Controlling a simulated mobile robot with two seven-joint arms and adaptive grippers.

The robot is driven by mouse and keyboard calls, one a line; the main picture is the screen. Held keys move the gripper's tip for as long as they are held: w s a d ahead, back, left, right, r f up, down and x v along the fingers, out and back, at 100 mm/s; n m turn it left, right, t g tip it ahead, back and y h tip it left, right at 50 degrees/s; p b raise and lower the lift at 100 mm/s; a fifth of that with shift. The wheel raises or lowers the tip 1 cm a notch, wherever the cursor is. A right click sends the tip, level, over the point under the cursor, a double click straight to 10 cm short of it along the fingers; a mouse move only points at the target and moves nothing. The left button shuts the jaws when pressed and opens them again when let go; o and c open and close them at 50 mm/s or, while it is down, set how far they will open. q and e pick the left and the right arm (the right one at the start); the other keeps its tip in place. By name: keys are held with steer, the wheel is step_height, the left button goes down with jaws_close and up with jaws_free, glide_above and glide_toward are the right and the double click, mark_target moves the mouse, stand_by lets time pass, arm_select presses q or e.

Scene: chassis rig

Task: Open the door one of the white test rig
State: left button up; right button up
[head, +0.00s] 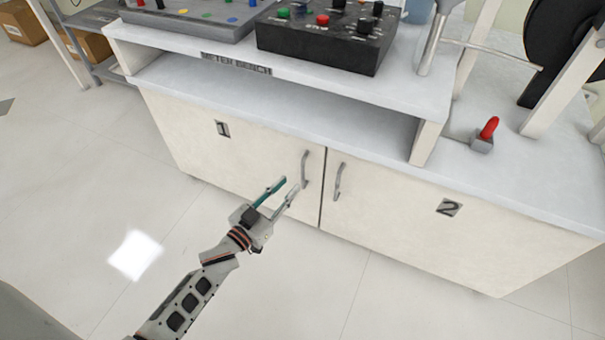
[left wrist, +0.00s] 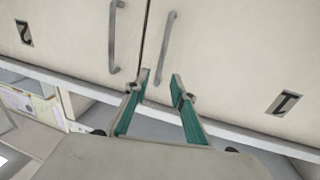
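The white test rig has two closed doors below its worktop. Door one (head: 225,155) is on the left in the head view, marked "1", with a grey vertical handle (head: 305,169) near its right edge. My left gripper (head: 290,185) is open and empty, its teal-lined fingers pointing at that handle from just left of it. In the left wrist view, which is upside down, the door one handle (left wrist: 164,50) lies ahead, in line with the gap between the fingertips (left wrist: 160,78). Contact cannot be told. My right gripper is not in view.
Door two (head: 405,205) with its own handle (head: 339,181) is close beside on the right. The worktop (head: 290,105) overhangs the doors. A black control box (head: 320,38) and a red-handled switch (head: 487,132) stand above. The floor in front is clear.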

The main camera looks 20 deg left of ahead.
mark_target(302, 171)
arm_select(q)
steer(key=b+x, duration=0.1)
steer(key=x, duration=0.4)
steer(key=shift+f, duration=0.15)
steer(key=shift+x, duration=0.85)
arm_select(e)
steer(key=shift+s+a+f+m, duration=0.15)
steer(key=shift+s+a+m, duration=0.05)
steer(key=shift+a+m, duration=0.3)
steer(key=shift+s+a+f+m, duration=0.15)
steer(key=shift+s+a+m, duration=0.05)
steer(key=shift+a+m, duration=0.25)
arm_select(q)
jaws_close()
